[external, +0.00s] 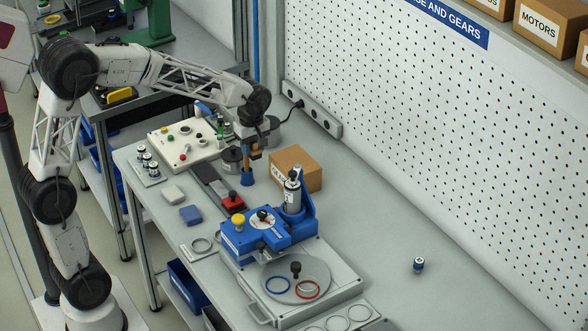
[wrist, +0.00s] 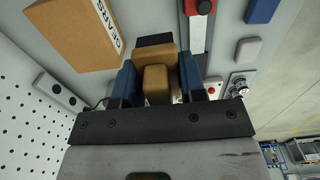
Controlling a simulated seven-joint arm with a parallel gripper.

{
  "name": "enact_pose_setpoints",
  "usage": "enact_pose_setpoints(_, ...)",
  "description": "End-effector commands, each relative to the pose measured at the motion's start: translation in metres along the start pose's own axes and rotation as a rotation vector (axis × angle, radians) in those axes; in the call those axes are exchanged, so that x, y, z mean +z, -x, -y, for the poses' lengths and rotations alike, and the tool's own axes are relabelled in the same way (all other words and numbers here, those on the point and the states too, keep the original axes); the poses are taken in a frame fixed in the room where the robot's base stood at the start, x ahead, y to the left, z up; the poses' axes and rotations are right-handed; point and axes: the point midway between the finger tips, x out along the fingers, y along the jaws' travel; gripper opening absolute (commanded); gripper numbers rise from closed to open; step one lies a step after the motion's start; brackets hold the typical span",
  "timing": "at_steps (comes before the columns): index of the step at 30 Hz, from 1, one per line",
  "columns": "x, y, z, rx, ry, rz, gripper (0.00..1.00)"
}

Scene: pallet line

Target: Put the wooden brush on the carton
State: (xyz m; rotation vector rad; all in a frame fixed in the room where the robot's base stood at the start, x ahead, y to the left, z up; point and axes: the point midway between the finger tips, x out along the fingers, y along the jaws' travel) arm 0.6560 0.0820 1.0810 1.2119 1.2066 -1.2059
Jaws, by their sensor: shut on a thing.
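The wooden brush (external: 247,162) is in my gripper (external: 248,152), left of the carton in the external view. In the wrist view its tan wooden body (wrist: 156,84) sits between the two blue fingers of my gripper (wrist: 158,82), which are shut on it.
A blue fixture (external: 262,235) stands in front of the carton. A red clamp (external: 232,202) on a dark rail and a white control box (external: 184,145) lie to the left. The pegboard wall (external: 420,110) and a power strip (external: 312,108) are behind. The table's right side is mostly clear.

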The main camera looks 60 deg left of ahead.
Motion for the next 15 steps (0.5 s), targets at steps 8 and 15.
enact_pose_setpoints(8, 0.001, -0.039, -0.001, -0.005, 0.000, 0.001, 0.13)
enact_pose_setpoints(15, 0.001, -0.046, -0.001, -0.004, 0.000, 0.001, 0.13)
